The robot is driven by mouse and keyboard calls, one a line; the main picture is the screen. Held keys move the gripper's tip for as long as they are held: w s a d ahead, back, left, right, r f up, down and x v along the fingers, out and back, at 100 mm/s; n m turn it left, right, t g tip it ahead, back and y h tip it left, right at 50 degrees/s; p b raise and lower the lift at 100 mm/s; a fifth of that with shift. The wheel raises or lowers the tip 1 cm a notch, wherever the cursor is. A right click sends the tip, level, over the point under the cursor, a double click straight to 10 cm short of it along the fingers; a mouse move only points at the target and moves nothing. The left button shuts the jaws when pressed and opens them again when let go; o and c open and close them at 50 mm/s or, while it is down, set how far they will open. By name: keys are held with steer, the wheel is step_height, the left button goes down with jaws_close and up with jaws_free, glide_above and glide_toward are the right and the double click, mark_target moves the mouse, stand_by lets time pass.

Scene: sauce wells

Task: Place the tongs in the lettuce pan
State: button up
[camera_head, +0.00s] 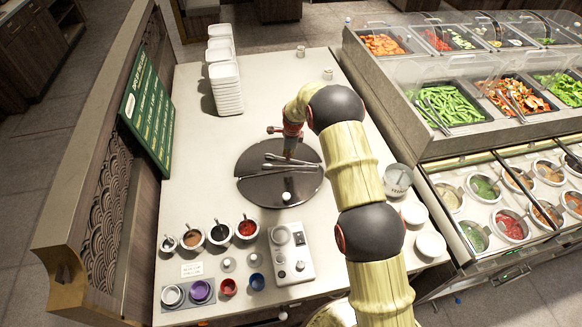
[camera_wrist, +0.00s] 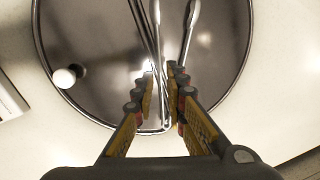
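The silver tongs (camera_head: 284,166) lie across a round dark lid or turntable (camera_head: 305,187) on the counter, which also shows in the wrist view (camera_wrist: 100,45). My gripper (camera_head: 289,152) points down just above them. In the wrist view, my gripper (camera_wrist: 161,73) has its fingers apart, with a long metal bar of the tongs (camera_wrist: 157,28) running between them. Contact with the bar is not clear. A pan of chopped green leaves (camera_head: 566,88) at the right edge of the salad bar looks like the lettuce pan; its far side is cut off.
Stacked white containers (camera_head: 226,88) stand behind the lid on the left. Sauce bowls (camera_head: 220,233) and a control box (camera_head: 290,253) are in front. Clear guards rise over the salad bar, where green beans (camera_head: 447,106) hold other tongs.

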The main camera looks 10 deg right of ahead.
mark_target(289, 169)
step_height(289, 169, down, 2)
steer(key=shift+w+f, duration=0.1)
steer(key=shift+w, duration=0.05)
steer(key=f, duration=0.4)
steer(key=shift+w+d, duration=0.25)
steer(key=shift+d, duration=0.15)
steer(key=shift+f, duration=0.45)
jaws_close()
steer(key=shift+w+r, duration=0.1)
steer(key=shift+r, duration=0.1)
